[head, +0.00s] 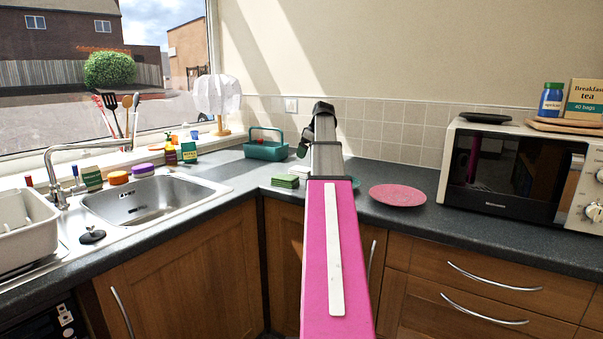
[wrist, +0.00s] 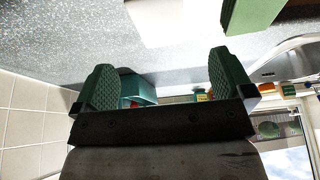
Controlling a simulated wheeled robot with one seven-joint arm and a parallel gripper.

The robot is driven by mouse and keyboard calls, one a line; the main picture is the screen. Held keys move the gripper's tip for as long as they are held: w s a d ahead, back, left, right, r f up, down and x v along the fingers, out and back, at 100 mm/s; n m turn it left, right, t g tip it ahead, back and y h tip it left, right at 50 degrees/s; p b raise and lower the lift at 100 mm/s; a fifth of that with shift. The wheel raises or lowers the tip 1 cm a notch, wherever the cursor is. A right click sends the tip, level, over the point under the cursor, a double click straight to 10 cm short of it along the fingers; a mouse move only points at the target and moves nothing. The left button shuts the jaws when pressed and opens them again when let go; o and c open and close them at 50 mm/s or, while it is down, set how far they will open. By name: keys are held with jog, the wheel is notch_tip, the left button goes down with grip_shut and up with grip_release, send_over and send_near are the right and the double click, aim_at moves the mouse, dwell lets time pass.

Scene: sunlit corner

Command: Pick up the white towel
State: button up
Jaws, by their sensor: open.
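A flat white piece, which looks like the white towel (wrist: 172,20), lies on the grey counter at the top of the wrist view. In the head view my arm covers most of that spot, so I cannot make the towel out clearly there. My gripper (wrist: 163,82) is open, its two green pads wide apart with nothing held between them. The towel lies beyond the fingertips, apart from them. In the head view the gripper is largely hidden behind my pink and grey arm.
A green stack (head: 285,181) is beside the towel; it also shows in the wrist view (wrist: 252,12). A teal caddy (head: 265,150) stands behind. A pink plate (head: 397,195) and microwave (head: 507,173) are right; the sink (head: 155,199) is left. Counter before the plate is clear.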

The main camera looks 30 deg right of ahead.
aim_at(302, 168)
jog(key=shift+x, duration=4.6)
jog(key=shift+f, duration=0.15)
jog(key=c, duration=1.1)
notch_tip(302, 168, up, 5)
jog(key=shift+f, duration=0.1)
jog(key=a+r, duration=0.2)
jog(key=a, duration=0.2)
jog(key=a+r, duration=0.2)
jog(key=a, duration=0.1)
jog(key=s+a+r, duration=0.1)
jog(key=a+r, duration=0.1)
jog(key=a, duration=0.2)
jog(key=shift+a+r, duration=0.25)
jog(key=shift+a, duration=0.05)
